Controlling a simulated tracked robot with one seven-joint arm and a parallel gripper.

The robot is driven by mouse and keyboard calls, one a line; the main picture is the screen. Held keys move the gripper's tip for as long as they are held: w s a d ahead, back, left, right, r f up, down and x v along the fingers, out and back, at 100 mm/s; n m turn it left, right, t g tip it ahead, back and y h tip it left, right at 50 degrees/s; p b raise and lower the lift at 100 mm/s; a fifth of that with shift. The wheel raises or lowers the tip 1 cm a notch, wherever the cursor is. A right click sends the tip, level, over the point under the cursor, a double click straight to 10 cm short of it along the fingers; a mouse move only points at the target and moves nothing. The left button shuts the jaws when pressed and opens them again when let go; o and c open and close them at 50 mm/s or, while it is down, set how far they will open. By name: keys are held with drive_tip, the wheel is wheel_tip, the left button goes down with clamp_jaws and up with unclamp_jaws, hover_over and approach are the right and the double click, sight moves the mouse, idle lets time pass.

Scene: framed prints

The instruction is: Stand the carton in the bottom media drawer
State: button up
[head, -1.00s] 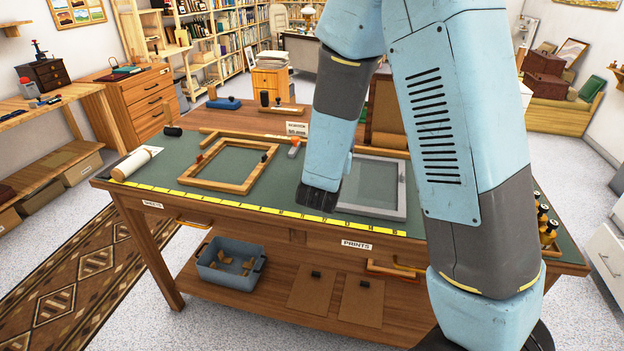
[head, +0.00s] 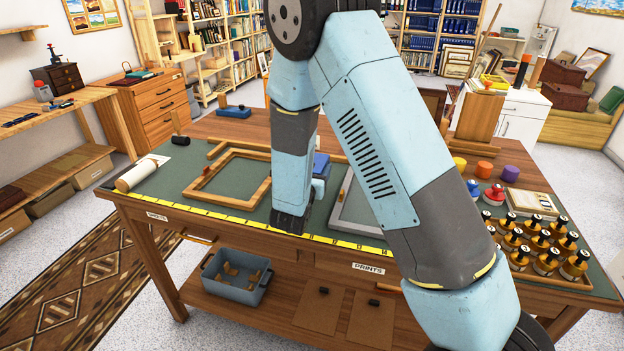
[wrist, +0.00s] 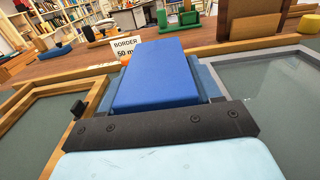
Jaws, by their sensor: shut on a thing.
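A bright blue box (wrist: 155,75), which I take to be the carton, is held between the grey-blue fingers of my gripper (wrist: 157,65), beyond the dark bar of the hand. In the head view the blue box (head: 321,163) shows only partly beside my wrist, above the worktable. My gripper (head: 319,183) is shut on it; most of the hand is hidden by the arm. I cannot tell which drawer is the media drawer. A wooden chest of drawers (head: 152,108) stands at the left, its drawers shut.
The green-topped worktable (head: 160,190) carries a wooden frame (head: 228,205), a grey metal frame (head: 345,205), a paper roll (head: 140,174) and several amber bottles (head: 545,262). A white cabinet (head: 515,115) stands behind it at the right. Open floor lies at the left.

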drive_tip(key=shift+w+a+f, duration=0.15)
drive_tip(key=shift+f, duration=0.15)
drive_tip(key=shift+a+f, duration=0.15)
drive_tip(key=shift+f, duration=1.45)
drive_tip(key=shift+f, duration=0.1)
drive_tip(key=o, duration=1.2)
drive_tip(key=v, duration=1.2)
